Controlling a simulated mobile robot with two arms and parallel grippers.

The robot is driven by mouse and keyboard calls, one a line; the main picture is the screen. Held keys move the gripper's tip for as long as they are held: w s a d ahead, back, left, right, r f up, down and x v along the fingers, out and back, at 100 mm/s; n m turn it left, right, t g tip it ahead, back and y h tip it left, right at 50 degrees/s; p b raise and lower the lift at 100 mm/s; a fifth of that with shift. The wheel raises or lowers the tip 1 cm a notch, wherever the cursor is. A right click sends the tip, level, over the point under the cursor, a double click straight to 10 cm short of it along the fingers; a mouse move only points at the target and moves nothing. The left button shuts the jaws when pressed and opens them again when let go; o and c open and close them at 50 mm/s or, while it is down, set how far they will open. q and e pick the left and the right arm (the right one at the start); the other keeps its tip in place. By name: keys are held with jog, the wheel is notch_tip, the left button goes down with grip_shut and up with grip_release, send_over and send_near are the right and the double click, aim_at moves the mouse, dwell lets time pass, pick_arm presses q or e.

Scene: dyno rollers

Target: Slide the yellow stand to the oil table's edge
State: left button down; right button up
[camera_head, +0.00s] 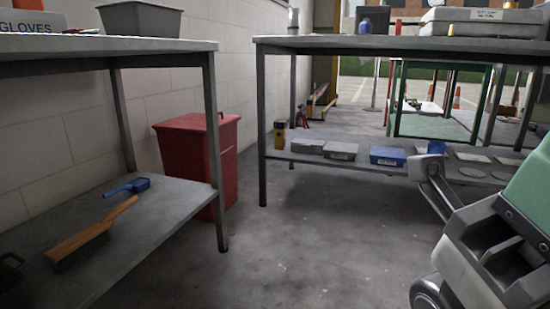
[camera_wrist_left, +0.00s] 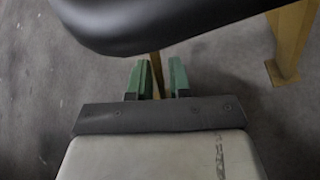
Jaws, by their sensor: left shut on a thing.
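In the left wrist view, the yellow stand shows as a thin yellow post (camera_wrist_left: 156,62) and a wider yellow leg with a flat foot (camera_wrist_left: 281,74) on the floor at the right. A black rounded pad (camera_wrist_left: 150,28) above the post hides its upper part. My left gripper (camera_wrist_left: 161,78) has its green fingers on either side of the thin post and is shut on it, under the pad. I cannot make out the stand or my left gripper in the head view. My right gripper is not clearly in view. Two grey tables show, and I cannot tell which is the oil table.
A grey table (camera_head: 110,44) stands at the left, with a brush (camera_head: 90,232) on its lower shelf. Beyond it is a red bin (camera_head: 185,150). Another table (camera_head: 390,43) at the right has boxes (camera_head: 388,156) on its lower shelf. The floor between (camera_head: 300,240) is clear.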

pick_arm(q)
jog(key=shift+w+a+f+b, duration=0.15)
jog(key=shift+w+a+b, duration=0.4)
jog(key=shift+w+a, duration=0.65)
jog(key=shift+w, duration=0.15)
jog(key=shift+w+a, duration=1.3)
jog(key=shift+w, duration=0.15)
jog(key=shift+w+a, duration=1.3)
jog(key=shift+w, duration=0.25)
